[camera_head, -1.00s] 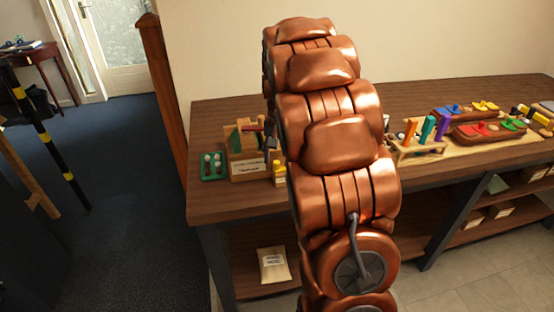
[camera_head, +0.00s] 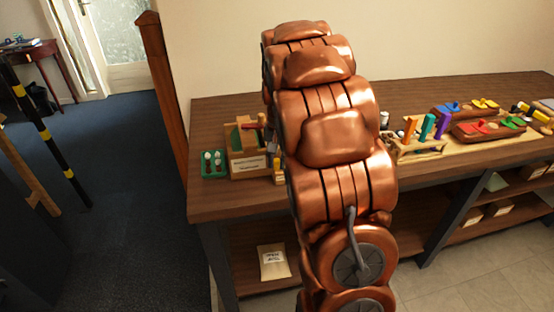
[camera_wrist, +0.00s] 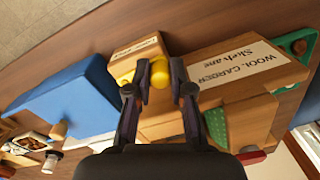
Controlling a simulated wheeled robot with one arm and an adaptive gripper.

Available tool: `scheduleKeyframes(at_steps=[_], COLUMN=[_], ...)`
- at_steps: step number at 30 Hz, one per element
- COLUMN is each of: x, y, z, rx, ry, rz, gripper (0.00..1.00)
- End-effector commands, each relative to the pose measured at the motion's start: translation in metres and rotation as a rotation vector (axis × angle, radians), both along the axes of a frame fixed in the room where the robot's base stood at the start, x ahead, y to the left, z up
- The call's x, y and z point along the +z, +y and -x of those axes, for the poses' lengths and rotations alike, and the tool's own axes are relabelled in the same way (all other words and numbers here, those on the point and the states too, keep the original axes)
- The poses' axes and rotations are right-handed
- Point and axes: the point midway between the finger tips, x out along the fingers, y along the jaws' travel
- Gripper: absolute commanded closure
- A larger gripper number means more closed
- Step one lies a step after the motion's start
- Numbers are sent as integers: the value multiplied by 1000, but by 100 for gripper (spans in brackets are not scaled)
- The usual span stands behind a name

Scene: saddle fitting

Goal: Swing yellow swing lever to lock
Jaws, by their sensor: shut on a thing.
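The yellow swing lever (camera_wrist: 149,72) shows in the wrist view as a rounded yellow piece at a small labelled wooden block (camera_wrist: 136,50). My gripper (camera_wrist: 160,78) is shut on it, with one dark finger on each side. The fingers hide part of the lever, and I cannot tell its exact angle. In the head view a bit of yellow (camera_head: 277,164) shows beside my copper arm, which hides most of my gripper and the block.
A wooden wool carder box (camera_wrist: 240,62) with a green pad stands close by, next to a green tray (camera_head: 215,172) with white pegs. A large blue object (camera_wrist: 65,100) lies on the other side. A rack with coloured handles (camera_head: 420,145) stands right on the bench.

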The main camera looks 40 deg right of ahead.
Motion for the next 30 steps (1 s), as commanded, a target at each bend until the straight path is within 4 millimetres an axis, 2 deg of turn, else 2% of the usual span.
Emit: scheduleKeyframes(at_steps=[7,15,23,24,30], x=[0,0,0,0,0], y=[0,-2,-2,-2,-2], z=[-1,-5,-5,-5,-6], rx=[-14,-130,-136,-136,-136], ry=[0,2,1,1,1], rz=[0,0,0,0,-1], gripper=[100,100,100,78,57])
